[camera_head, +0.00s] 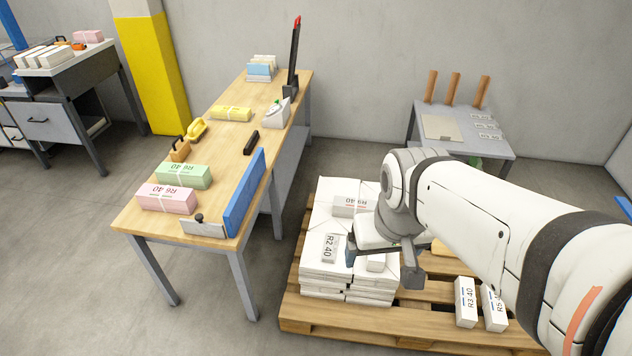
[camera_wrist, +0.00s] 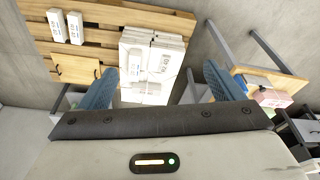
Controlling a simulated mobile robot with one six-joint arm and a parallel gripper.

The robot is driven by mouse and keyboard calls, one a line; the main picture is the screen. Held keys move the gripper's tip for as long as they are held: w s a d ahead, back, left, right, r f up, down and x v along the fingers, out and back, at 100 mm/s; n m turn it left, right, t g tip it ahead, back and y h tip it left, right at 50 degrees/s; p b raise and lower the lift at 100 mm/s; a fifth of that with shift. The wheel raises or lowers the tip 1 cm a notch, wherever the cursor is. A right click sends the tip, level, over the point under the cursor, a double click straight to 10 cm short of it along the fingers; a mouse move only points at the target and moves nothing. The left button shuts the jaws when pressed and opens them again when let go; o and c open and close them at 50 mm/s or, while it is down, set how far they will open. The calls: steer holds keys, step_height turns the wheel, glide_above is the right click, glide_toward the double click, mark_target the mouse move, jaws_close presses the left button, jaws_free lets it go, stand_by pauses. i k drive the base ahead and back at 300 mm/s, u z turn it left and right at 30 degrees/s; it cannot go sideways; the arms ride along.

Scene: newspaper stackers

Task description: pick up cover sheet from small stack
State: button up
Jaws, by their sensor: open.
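A tan sheet (camera_wrist: 77,68), likely the cover sheet, shows at the left of the wrist view by the pallet's edge. In the head view only a tan corner (camera_head: 441,248) shows there beside my arm, which hides the rest. What lies under the sheet cannot be told. My gripper (camera_head: 382,264) is open over the right part of a large white paper stack (camera_head: 322,279). In the wrist view its two blue fingers (camera_wrist: 161,85) are spread wide, with nothing held. The white stack also shows in the wrist view (camera_wrist: 147,88); the tan sheet lies left of the left finger.
The stack stands on a wooden pallet (camera_head: 400,325) with two white bundles (camera_head: 466,302) at its front right. A wooden workbench (camera_head: 215,150) with coloured bundles stands left.

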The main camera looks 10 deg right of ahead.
mark_target(329, 254)
steer(key=u, duration=2.4)
steer(key=k, duration=1.45)
steer(key=z, duration=1.1)
steer(key=i, duration=1)
steer(key=z, duration=0.05)
